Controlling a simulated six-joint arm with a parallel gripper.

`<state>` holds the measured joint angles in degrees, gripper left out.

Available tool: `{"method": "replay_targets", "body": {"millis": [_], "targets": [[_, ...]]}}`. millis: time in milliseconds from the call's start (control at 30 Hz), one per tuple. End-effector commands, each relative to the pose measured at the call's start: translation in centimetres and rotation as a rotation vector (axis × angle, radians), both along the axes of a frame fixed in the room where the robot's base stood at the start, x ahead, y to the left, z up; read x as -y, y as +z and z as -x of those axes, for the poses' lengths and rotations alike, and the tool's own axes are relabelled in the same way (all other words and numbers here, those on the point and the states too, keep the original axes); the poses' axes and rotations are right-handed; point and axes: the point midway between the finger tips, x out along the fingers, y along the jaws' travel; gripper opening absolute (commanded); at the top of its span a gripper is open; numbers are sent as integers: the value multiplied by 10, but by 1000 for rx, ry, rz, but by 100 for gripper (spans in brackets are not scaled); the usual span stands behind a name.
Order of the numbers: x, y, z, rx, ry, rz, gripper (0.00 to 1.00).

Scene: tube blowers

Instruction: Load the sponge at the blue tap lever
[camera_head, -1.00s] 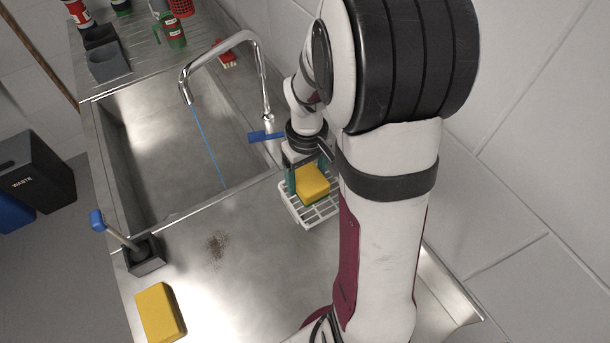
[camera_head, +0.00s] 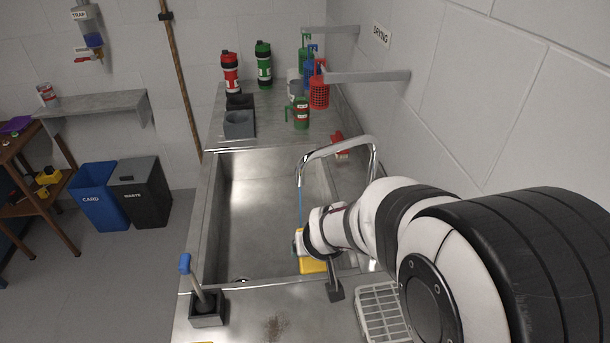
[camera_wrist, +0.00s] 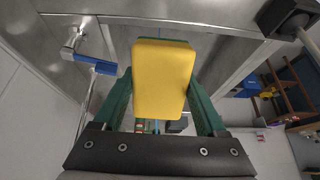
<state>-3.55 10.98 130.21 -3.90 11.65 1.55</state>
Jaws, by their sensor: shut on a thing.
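My gripper (camera_wrist: 161,85) has its green fingers shut on the yellow sponge (camera_wrist: 164,78), gripped by its sides in the wrist view. In the head view the sponge (camera_head: 313,265) shows below my wrist, over the near right part of the sink; my arm hides part of it. The blue tap lever (camera_wrist: 88,61) is left of the sponge in the wrist view, apart from it. In the head view my arm hides the lever. The chrome tap (camera_head: 340,149) arches over the sink, with a thin blue stream (camera_head: 300,205) below its spout. I cannot tell whether the stream touches the sponge.
A white rack (camera_head: 380,312) sits on the counter at the right. A blue-handled tool stands in a dark holder (camera_head: 206,310) at the near left. The sink's left side (camera_head: 250,215) is clear.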

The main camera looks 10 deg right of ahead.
Motion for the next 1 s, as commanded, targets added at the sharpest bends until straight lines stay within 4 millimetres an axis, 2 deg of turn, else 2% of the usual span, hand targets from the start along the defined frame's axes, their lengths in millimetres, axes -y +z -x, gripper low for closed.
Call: {"method": "replay_targets", "body": {"millis": [700, 1000], "targets": [[-5, -20, -97, -1, 0, 1, 30], [-6, -23, -114, -1, 0, 1, 30]]}}
